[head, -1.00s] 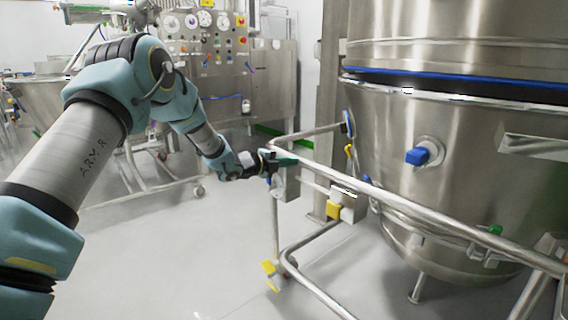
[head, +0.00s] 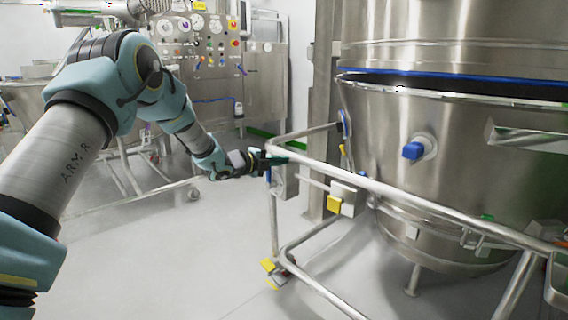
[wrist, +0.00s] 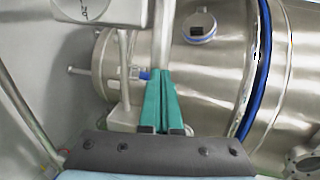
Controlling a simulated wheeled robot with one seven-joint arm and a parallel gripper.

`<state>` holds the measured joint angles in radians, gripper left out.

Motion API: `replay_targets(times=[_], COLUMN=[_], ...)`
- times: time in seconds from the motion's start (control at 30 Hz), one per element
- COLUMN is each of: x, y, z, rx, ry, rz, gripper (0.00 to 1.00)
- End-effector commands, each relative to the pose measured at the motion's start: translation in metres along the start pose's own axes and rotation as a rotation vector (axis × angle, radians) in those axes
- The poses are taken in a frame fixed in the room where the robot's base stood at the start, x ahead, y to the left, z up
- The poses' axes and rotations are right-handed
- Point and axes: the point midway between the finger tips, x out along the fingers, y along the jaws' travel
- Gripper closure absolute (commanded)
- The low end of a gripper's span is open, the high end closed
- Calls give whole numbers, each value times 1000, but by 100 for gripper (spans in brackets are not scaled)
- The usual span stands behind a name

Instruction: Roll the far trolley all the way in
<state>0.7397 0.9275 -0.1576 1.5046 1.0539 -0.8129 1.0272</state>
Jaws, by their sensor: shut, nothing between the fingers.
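A steel trolley with a tubular frame (head: 400,190) carries a large round steel bowl (head: 375,115) at the right of the head view. A blue cap (head: 413,150) sits on the bowl's side and a yellow-marked caster (head: 270,266) shows at the frame's near-left foot. My gripper (head: 276,160) is at the frame's left corner, its fingers shut and empty against or just beside the top rail. In the wrist view my teal fingers (wrist: 160,75) are together, in line with a rail (wrist: 162,45), with the bowl (wrist: 215,80) beyond. Contact is hard to tell.
A steel column (head: 322,110) stands behind the bowl. Another wheeled steel vessel (head: 25,100) stands at the back left, near a control panel (head: 205,50) with gauges. The grey floor (head: 185,260) left of the frame is clear.

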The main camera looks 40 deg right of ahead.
Motion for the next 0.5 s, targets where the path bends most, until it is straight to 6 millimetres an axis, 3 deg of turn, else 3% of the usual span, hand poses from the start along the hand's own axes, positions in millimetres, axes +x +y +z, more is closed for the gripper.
replay_targets(times=[0.5], x=[-72], y=[-1], z=[1], rx=[1], ry=[-3], rz=[0], gripper=[100])
